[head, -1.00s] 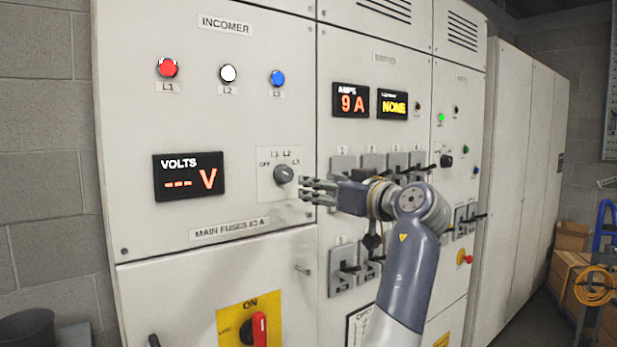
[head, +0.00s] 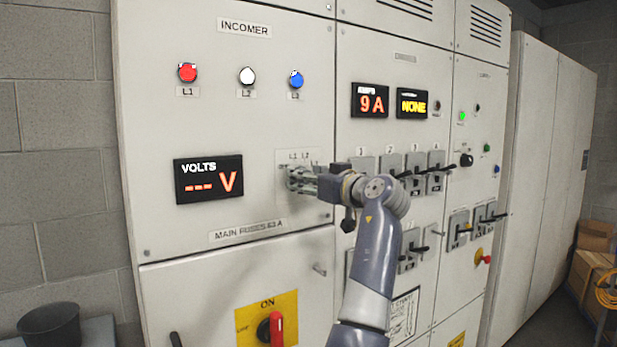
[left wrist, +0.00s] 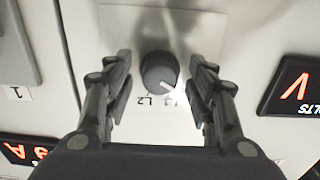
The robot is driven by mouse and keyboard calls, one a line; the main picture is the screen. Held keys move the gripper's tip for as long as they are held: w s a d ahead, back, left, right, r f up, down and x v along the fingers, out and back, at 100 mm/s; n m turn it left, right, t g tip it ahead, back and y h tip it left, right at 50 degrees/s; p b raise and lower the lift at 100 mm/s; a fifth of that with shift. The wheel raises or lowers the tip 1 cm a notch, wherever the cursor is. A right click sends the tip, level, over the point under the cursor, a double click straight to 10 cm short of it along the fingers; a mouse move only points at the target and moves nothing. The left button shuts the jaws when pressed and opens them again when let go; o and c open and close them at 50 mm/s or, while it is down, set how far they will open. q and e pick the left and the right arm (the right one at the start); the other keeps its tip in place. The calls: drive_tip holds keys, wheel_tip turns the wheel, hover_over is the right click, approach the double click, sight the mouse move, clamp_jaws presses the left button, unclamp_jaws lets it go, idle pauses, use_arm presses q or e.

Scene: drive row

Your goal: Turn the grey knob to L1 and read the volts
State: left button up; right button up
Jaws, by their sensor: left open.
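The grey knob (left wrist: 158,70) sits on a pale plate on the incomer panel. In the left wrist view its white mark points to the lower right, near a glare that blurs a label beside L2. My left gripper (left wrist: 160,78) is open, with one finger on each side of the knob and gaps showing. In the head view the same gripper (head: 298,180) covers the knob. The volts display (head: 208,179) reads "--- V", left of the knob. My right gripper is not in view.
Red L1 (head: 187,73), white L2 (head: 247,76) and blue L3 (head: 296,80) lamps sit above. The amps display (head: 370,100) reads 9 A. A red switch handle (head: 277,328) is below. Black-handled switches (head: 391,168) stick out to the right.

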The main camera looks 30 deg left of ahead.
use_arm(q)
drive_tip(key=shift+c, duration=0.5)
drive_tip(key=c, duration=1)
drive_tip(key=shift+m+p, duration=2.3)
drive_tip(key=shift+m, duration=1.6)
drive_tip(key=o, duration=1.1)
